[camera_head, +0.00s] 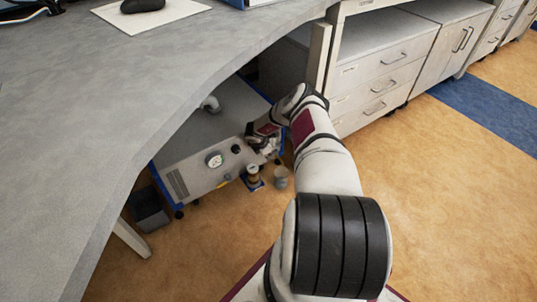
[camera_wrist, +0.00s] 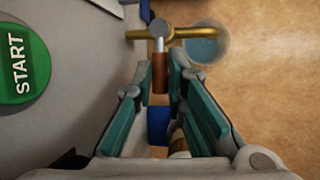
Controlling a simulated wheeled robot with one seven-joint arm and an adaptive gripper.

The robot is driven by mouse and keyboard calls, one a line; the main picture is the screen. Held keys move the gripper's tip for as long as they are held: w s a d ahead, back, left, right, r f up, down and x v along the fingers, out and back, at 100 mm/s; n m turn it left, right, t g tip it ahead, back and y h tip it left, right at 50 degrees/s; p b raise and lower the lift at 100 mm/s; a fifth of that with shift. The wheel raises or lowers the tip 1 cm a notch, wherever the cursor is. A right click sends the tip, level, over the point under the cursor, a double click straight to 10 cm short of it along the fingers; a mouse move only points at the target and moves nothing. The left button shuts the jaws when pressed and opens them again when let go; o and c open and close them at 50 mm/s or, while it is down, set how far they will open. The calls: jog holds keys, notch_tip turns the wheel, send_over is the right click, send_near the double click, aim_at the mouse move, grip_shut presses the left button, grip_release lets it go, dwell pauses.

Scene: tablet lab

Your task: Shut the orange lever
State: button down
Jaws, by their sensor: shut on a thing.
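The orange lever (camera_wrist: 160,75) shows in the wrist view as a short orange-brown bar below a metal stem and a brass crossbar (camera_wrist: 185,33). My gripper (camera_wrist: 161,78) has its teal-padded fingers on both sides of the bar and is shut on it. In the head view my gripper (camera_head: 264,146) is at the right front edge of the grey machine (camera_head: 195,175) under the desk. The lever cannot be made out there; my gripper and arm crowd that spot. A green START button (camera_wrist: 18,63) is on the machine, left of my fingers.
The curved desk (camera_head: 90,110) overhangs on the left. Drawers (camera_head: 375,85) stand behind; floor at right is clear.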

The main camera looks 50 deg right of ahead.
jog(key=shift+d+r, duration=0.1)
jog(key=shift+d, duration=0.05)
jog(key=c, duration=1.6)
grip_release()
jog(key=v, duration=1.2)
